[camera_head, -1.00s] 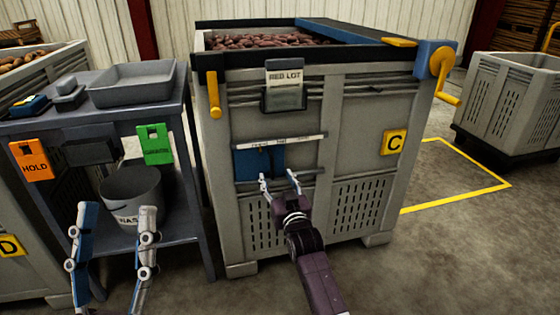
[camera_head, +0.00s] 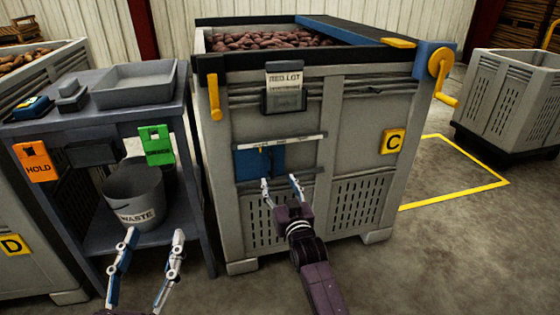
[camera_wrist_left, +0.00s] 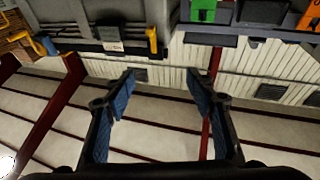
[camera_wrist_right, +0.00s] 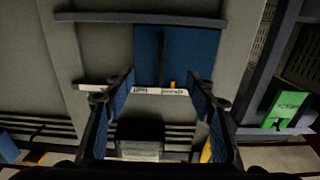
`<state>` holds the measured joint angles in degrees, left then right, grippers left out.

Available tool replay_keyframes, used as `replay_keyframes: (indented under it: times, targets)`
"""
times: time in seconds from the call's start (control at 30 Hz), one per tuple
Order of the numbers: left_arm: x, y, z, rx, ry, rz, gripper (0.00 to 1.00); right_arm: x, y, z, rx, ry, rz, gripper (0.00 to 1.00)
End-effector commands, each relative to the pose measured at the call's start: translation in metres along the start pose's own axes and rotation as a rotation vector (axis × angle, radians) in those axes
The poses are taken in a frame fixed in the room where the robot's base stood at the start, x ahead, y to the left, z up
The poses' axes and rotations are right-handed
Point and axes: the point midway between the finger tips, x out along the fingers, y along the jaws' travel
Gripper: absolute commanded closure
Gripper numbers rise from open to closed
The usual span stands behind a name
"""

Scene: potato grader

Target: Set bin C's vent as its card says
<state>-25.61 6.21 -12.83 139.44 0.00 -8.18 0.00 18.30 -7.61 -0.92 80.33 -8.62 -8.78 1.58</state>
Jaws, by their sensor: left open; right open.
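Bin C (camera_head: 355,120) is a grey bin of dark red potatoes with a yellow C plate (camera_head: 393,141). Its card (camera_head: 284,80) reads RED LOT on the upper front; the smaller print is unreadable. The vent's blue slide (camera_head: 252,163) sits at the left of its rails under a white label strip (camera_head: 283,142). The slide also shows in the right wrist view (camera_wrist_right: 195,58). My right gripper (camera_head: 281,183) is open and empty, just below and in front of the slide, apparently apart from it. My left gripper (camera_head: 154,238) is open and empty before the side table.
The side table (camera_head: 88,105) holds a grey tray (camera_head: 146,80), with a waste bucket (camera_head: 134,190) on its lower shelf. Orange HOLD (camera_head: 35,161) and green (camera_head: 156,145) tags hang in front. A yellow crank (camera_head: 445,78) juts from bin C's right corner.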

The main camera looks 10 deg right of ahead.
Motion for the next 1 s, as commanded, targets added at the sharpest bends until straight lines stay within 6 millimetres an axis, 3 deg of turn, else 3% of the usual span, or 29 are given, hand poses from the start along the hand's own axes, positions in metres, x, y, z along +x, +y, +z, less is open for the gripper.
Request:
replay_keyframes:
  times: [0.2,0.53,1.0]
  targets:
    - [-0.003,-0.003,0.024,0.003,-0.114,-0.006,0.49,-0.006,0.000,0.000,0.000,-0.001,0.000,0.49]
    - [-0.008,-0.006,0.045,0.006,-0.218,-0.012,0.49,-0.011,0.000,-0.001,0.000,-0.002,0.000,0.49]
    - [-0.041,-0.015,0.107,0.010,-0.536,-0.031,0.49,-0.027,0.000,-0.001,0.000,-0.001,0.000,0.49]
